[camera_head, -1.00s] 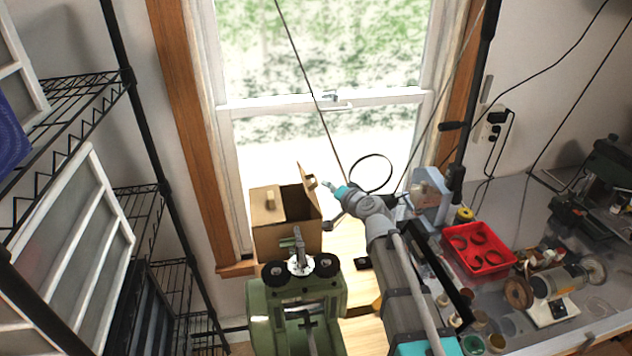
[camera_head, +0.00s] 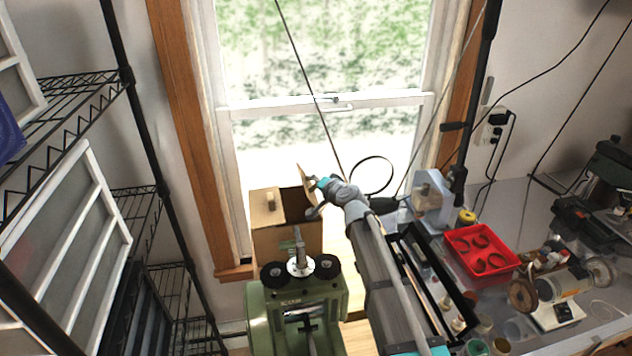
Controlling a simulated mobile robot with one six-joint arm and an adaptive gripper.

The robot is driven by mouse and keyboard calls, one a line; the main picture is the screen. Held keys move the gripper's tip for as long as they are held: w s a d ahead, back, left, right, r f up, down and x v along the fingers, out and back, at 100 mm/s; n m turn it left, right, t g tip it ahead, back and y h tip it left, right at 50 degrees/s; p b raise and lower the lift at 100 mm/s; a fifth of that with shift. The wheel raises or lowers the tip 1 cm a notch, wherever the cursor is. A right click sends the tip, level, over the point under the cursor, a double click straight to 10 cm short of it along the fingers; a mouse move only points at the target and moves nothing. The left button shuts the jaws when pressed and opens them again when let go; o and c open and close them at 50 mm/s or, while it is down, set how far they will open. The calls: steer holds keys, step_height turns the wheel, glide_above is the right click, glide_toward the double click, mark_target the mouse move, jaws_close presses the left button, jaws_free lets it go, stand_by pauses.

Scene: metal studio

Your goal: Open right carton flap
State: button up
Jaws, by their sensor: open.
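A brown cardboard carton (camera_head: 275,238) stands below the window, behind the green machine. Its left flap (camera_head: 265,207) lies nearly flat over the left part of the top and has a small tan knob (camera_head: 271,200). Its right flap (camera_head: 303,176) stands steeply up at the right edge, with a dark gap between the flaps. My gripper (camera_head: 315,198) is open and empty, just right of the right flap, overlapping its lower part in the picture. I cannot tell whether it touches the flap. My wrist hides part of the carton's right edge.
A green machine (camera_head: 297,304) with black knobs stands close in front of the carton. A black tray (camera_head: 432,280) and a red bin (camera_head: 480,252) lie to the right of my arm. Wire shelving (camera_head: 140,195) stands at the left.

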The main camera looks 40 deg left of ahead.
steer(key=shift+c, duration=0.3)
jaws_close()
